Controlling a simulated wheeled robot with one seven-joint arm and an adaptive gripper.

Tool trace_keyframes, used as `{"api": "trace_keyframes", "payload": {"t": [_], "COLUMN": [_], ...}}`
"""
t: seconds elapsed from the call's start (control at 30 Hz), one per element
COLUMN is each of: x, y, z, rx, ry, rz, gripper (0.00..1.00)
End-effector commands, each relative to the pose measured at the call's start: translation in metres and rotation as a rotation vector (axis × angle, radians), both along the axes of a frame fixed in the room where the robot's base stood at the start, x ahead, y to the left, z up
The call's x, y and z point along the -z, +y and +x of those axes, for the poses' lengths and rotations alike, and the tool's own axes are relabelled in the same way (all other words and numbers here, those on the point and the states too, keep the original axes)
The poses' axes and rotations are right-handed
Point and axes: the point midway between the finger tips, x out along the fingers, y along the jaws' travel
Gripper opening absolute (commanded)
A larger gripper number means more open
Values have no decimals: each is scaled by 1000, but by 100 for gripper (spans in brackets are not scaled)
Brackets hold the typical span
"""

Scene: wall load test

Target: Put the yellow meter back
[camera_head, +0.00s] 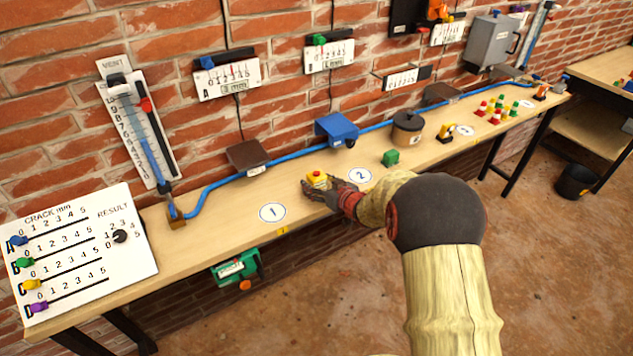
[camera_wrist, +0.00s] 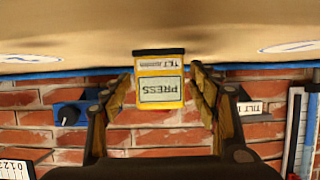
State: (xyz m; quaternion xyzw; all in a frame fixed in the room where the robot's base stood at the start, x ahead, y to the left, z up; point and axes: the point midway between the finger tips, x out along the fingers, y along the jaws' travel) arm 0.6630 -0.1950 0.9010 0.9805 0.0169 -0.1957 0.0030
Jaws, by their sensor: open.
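The yellow meter (camera_head: 318,179) stands on the bench between the circles marked 1 and 2. Its top looks red in the head view. In the wrist view, which is upside down, the meter (camera_wrist: 160,82) shows a PRESS screen and a TILT label. My gripper (camera_head: 319,188) is at the meter, reaching in from the right. In the wrist view my gripper (camera_wrist: 165,85) is open, with one finger on each side of the meter; I cannot tell whether either touches. A brown wall shelf (camera_head: 248,155) is behind to the left; a TILT label (camera_wrist: 250,107) shows in the wrist view.
A blue wall box (camera_head: 337,129) is behind the meter. A green block (camera_head: 390,158), a brown pot (camera_head: 407,129) and a yellow-black device (camera_head: 446,131) stand to the right. A blue hose (camera_head: 215,190) runs along the bench back. Circle 1 (camera_head: 272,212) is clear.

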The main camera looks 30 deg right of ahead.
Motion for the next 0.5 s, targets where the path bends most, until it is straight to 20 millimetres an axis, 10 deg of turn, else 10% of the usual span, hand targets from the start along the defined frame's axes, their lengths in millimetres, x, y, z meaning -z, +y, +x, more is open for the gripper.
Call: {"api": "trace_keyframes", "payload": {"t": [0.5], "x": [-39], "y": [-4], "z": [-87], "rx": [2], "ry": [0], "rz": [-1], "gripper": [60]}}
